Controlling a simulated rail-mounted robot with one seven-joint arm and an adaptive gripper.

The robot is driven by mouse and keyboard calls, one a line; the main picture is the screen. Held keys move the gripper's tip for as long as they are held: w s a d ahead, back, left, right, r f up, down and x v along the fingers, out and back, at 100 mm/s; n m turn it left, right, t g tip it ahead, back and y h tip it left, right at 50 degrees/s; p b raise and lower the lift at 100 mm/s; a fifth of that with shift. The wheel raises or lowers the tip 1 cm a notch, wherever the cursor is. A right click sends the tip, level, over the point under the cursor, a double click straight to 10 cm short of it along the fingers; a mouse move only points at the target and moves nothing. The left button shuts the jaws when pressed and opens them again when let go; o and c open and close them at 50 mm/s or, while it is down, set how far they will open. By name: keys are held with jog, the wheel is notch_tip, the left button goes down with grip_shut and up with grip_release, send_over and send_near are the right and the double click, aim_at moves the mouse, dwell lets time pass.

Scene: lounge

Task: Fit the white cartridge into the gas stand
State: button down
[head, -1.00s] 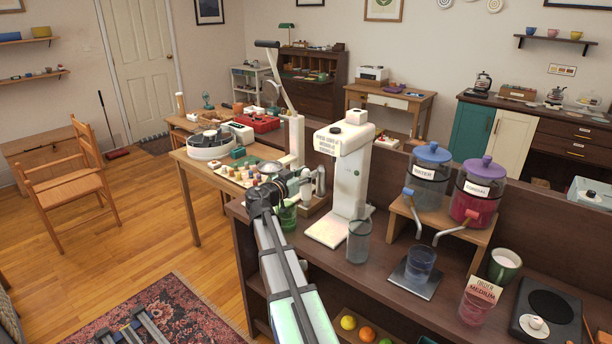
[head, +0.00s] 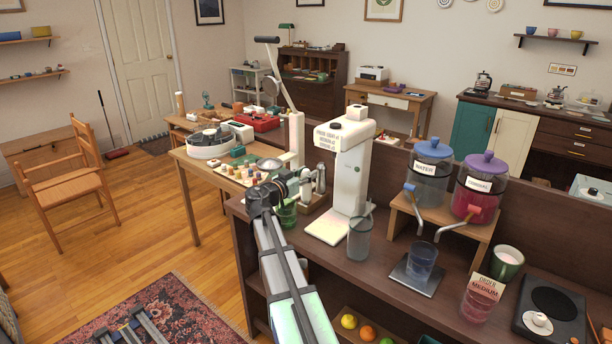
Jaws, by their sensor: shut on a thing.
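My gripper (head: 305,180) is at the back left of the dark counter, left of the white machine. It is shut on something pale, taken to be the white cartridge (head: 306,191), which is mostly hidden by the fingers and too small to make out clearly. A silver cylinder (head: 320,178) stands upright just right of the gripper, in or behind a low wooden stand (head: 316,203), which may be the gas stand. Whether the cartridge touches the stand cannot be told. The white machine (head: 345,165) with a label on its head stands close on the right.
A green glass (head: 288,216) stands just below my wrist. A clear tumbler (head: 360,238) stands before the machine. Two dispensers with a blue lid (head: 432,172) and a purple lid (head: 482,188) stand further right. A side table (head: 190,157) with a cluttered top lies behind left.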

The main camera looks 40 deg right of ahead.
jog(key=shift+f+b, duration=0.35)
jog(key=shift+b, duration=0.1)
jog(key=c, duration=0.7)
grip_release()
jog(key=shift+o, duration=0.2)
jog(key=shift+a, duration=0.1)
jog(key=shift+b+v, duration=1.4)
jog(key=shift+v, duration=1.5)
